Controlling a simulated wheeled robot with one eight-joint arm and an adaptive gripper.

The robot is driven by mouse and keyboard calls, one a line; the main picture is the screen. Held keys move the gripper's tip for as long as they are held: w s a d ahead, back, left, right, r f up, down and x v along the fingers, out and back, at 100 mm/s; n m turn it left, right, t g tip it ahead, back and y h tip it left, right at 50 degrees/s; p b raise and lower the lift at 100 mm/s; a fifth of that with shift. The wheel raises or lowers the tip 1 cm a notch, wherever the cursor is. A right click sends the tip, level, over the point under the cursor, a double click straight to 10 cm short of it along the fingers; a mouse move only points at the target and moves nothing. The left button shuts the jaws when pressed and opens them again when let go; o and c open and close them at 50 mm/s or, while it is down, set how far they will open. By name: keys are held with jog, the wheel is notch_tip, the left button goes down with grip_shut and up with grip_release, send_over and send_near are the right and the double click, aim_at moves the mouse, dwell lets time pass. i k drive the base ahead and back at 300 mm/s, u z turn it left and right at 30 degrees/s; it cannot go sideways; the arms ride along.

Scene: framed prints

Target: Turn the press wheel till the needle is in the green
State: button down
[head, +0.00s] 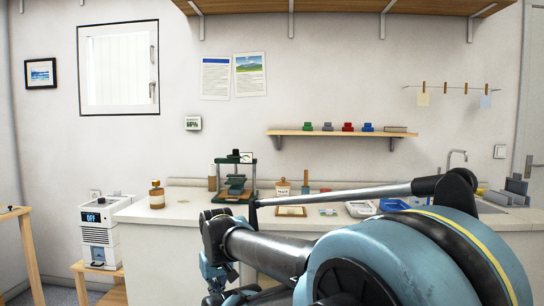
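The dark green press (235,184) stands upright on the worktop, left of centre in the head view. A small pale gauge (246,157) sits at its top right; its needle and green band are too small to read. A small dark part at the very top may be the press wheel, but its shape is unclear. My arm reaches in from the lower right, in front of the worktop. My gripper (222,284) appears to be at the lower left end of the arm, low and in front of the press, apart from it. Its fingers are not clear.
A brown bottle (156,195) stands left of the press on the worktop (160,213). A framed print (290,211), a white tray (360,209) and a blue tray (394,205) lie to the right. A white heater-like unit (99,236) stands on a stool at left.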

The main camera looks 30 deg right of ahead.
aim_at(236, 155)
jog(key=z, duration=0.45)
jog(key=i, duration=0.9)
jog(key=z, duration=0.1)
